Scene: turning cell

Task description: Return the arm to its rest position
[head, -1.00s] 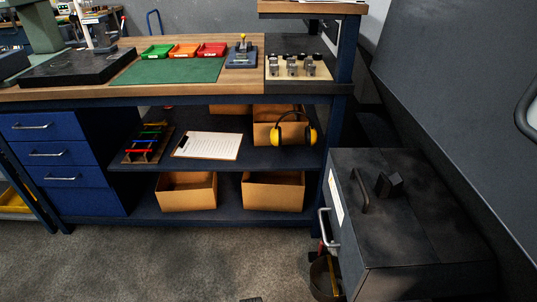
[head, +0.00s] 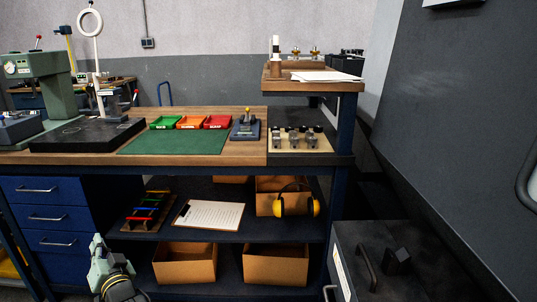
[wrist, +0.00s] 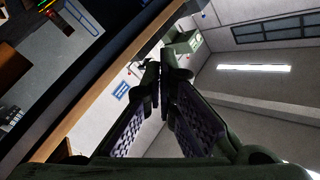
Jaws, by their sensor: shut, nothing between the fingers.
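My gripper (wrist: 161,70) shows in the wrist view with its two dark, ridged fingers brought together at the tips and nothing between them. The wrist view is tilted, with the ceiling and a bright lamp on the right. In the head view, a grey-green part of my arm (head: 110,272) shows at the bottom left, in front of the blue drawers. The fingers cannot be made out there. My arm is low in that view, below the bench top, and holds nothing that I can see.
The workbench (head: 200,155) carries a green mat (head: 155,141), green, orange and red trays and a dark slab (head: 85,136). Its lower shelf holds a clipboard (head: 208,214), yellow earmuffs (head: 297,203) and cardboard boxes (head: 185,264). A dark cabinet (head: 400,275) stands at the right.

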